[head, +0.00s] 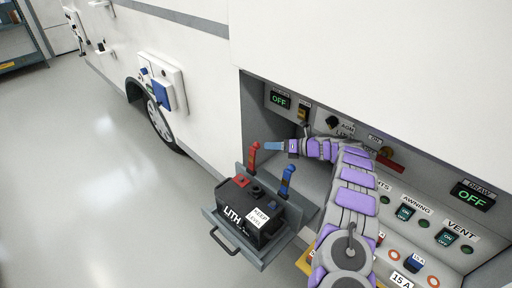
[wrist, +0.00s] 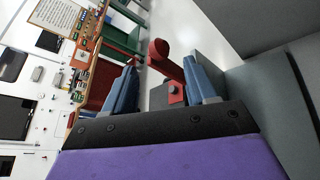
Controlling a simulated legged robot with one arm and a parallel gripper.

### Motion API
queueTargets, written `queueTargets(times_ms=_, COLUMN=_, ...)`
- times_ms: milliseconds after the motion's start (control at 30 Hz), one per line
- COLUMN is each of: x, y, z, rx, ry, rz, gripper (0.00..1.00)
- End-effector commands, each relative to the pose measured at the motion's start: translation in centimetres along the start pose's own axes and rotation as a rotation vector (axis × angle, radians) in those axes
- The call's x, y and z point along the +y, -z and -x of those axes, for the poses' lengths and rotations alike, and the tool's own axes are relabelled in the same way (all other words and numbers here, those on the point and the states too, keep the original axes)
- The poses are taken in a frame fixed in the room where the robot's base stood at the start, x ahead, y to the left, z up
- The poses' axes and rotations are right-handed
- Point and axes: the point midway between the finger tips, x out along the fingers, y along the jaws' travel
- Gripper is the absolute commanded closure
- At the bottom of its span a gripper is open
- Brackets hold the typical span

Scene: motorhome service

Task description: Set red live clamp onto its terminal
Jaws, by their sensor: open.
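The red clamp (head: 253,157) stands upright at the back left of the black battery (head: 232,215), which sits on a pulled-out tray (head: 262,262). A red terminal (head: 241,181) is on the battery top, just in front of and left of the clamp. My gripper (head: 270,147) is open, its blue fingers pointing left at the clamp's upper part. In the wrist view, the red clamp (wrist: 160,52) shows between the open fingers, nearer the right one. I cannot tell if a finger touches it. A red block (wrist: 176,93) shows below it.
The bay wall around my arm carries switches and an OFF display (head: 279,100). A switch panel (head: 415,212) lies at the right. The floor (head: 110,200) at the left is clear.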

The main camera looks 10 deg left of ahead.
Motion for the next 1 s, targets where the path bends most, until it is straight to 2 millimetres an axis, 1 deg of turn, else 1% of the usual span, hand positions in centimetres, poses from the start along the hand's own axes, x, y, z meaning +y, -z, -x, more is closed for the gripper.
queueTargets(times_ms=33, x=-0.1, y=0.2, z=-1.2, rx=0.002, ry=-0.001, rz=0.002, gripper=0.43)
queueTargets(times_ms=200, x=0.0, y=0.1, z=-4.6, rx=0.003, ry=0.002, rz=0.005, gripper=0.43)
queueTargets(times_ms=433, x=0.0, y=0.2, z=-7.8, rx=0.005, ry=0.002, rz=0.005, gripper=0.43)
queueTargets(times_ms=600, x=-0.1, y=0.1, z=-8.7, rx=0.005, ry=0.002, rz=0.003, gripper=0.43)
queueTargets(times_ms=867, x=-0.2, y=0.2, z=-8.8, rx=0.007, ry=0.004, rz=0.0, gripper=0.43)
queueTargets(times_ms=900, x=-0.2, y=0.3, z=-8.8, rx=0.007, ry=0.004, rz=0.0, gripper=0.37)
queueTargets(times_ms=1000, x=-0.3, y=0.3, z=-8.8, rx=0.008, ry=0.005, rz=0.0, gripper=0.47)
